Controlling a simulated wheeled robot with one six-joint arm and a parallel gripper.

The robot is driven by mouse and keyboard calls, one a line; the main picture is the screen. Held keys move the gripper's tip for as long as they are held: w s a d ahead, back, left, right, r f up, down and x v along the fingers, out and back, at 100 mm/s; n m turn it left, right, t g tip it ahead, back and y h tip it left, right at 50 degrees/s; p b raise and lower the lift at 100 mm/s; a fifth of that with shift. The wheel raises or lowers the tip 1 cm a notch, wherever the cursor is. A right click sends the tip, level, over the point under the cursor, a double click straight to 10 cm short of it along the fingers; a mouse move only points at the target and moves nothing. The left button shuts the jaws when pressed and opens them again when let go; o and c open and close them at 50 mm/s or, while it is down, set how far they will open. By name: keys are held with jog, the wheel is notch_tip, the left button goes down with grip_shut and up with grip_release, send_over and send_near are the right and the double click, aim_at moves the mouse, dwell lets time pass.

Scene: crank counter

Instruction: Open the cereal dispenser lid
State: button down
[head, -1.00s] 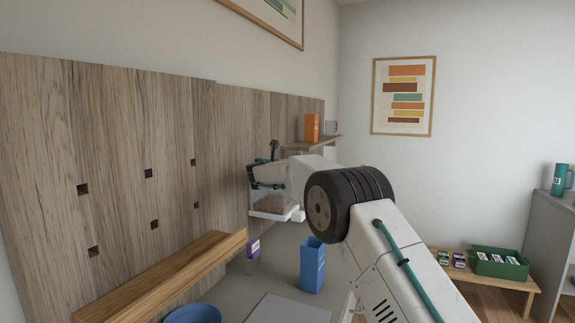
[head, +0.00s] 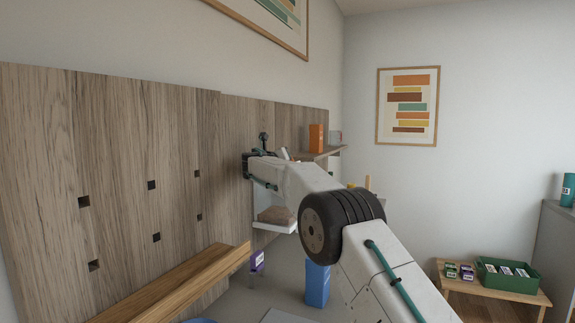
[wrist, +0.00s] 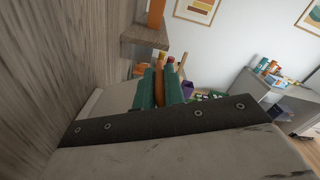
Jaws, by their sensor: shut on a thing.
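The cereal dispenser (head: 275,214) is against the wooden wall panel in the head view. Brown cereal shows in its clear lower part, above a white base. My arm hides most of its upper part. My gripper (wrist: 160,80) is above the dispenser, close to the panel. In the wrist view its two green fingers are shut on an orange-brown piece (wrist: 160,88), which looks like the lid's handle. The lid itself is not clearly seen, so I cannot tell its angle.
A wooden shelf (head: 322,154) with an orange box (head: 316,137) is just beyond my gripper. A wooden ledge (head: 185,288) runs along the panel. A blue box (head: 318,284) and a purple-labelled jar (head: 257,261) stand below on the grey counter.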

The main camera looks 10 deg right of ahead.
jog(key=shift+w+a+r, duration=0.4)
jog(key=shift+a+r, duration=0.15)
jog(key=shift+a, duration=0.1)
jog(key=c, duration=1.5)
grip_release()
jog(key=shift+a, duration=0.1)
jog(key=v, duration=0.7)
jog(key=shift+s+a, duration=0.2)
jog(key=shift+s, duration=0.05)
